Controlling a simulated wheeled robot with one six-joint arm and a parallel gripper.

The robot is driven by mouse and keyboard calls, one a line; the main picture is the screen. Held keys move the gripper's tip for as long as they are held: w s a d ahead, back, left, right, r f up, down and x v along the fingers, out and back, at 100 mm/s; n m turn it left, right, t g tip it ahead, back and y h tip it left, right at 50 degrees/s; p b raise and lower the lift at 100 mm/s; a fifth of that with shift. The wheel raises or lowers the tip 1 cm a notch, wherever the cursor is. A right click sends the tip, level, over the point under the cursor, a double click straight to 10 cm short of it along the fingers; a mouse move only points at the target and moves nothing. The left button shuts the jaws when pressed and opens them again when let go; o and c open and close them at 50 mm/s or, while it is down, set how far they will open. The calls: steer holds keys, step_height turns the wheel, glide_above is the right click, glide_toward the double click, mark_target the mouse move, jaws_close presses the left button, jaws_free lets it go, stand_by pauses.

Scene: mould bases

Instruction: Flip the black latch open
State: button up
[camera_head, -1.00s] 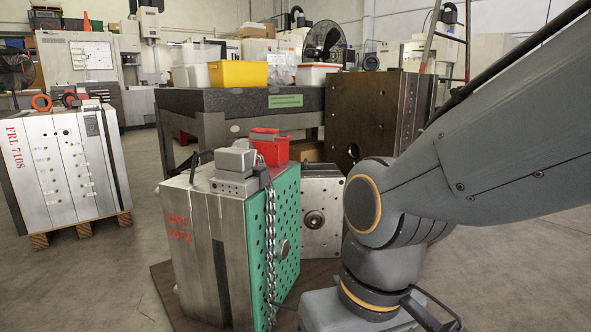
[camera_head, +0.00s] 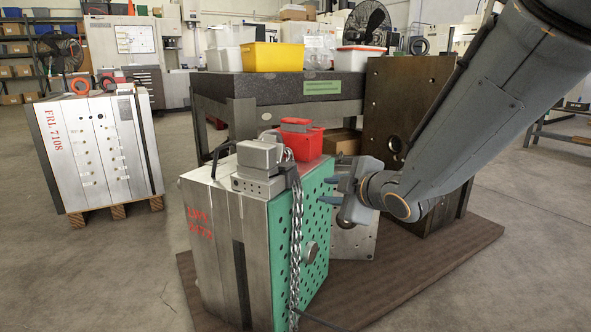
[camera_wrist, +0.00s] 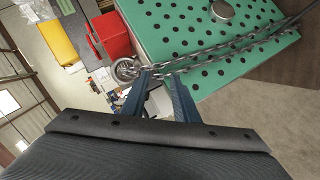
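The mould base (camera_head: 212,262) with a green perforated face (camera_head: 317,215) stands on a brown board. A small black part (camera_head: 291,174), which may be the black latch, sits at its top edge beside the grey metal block (camera_head: 258,168); its open or shut state is unclear. A steel chain (camera_head: 296,250) hangs there down the green face. My gripper (camera_head: 337,190) is right of the green face, fingers pointing left, apart from the black part. In the wrist view its two blue-grey fingers (camera_wrist: 160,80) are spread and empty, with the chain (camera_wrist: 220,50) beyond the tips.
A red container (camera_head: 303,146) sits on top of the mould base, behind the block. A black curved handle (camera_head: 222,156) rises at its left. A dark steel plate (camera_head: 410,100) stands behind my arm. Another mould base (camera_head: 95,150) stands left on a pallet, with clear floor between.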

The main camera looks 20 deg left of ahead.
mark_target(288, 170)
steer(key=a+r+n+g+y, duration=0.1)
steer(key=a+n+y, duration=0.2)
steer(key=n, duration=0.1)
steer(key=a+r+n+g+y+b, duration=0.1)
steer(key=a+n+g+y, duration=0.1)
steer(key=a+n+y, duration=0.1)
steer(key=w+a+r+n+g+y+b, duration=0.1)
steer(key=a+n+y, duration=0.2)
steer(key=a+n, duration=0.1)
steer(key=shift+a+r+n+g, duration=0.2)
steer(key=shift+a+n+g, duration=0.15)
steer(key=shift+a, duration=0.25)
jaws_close()
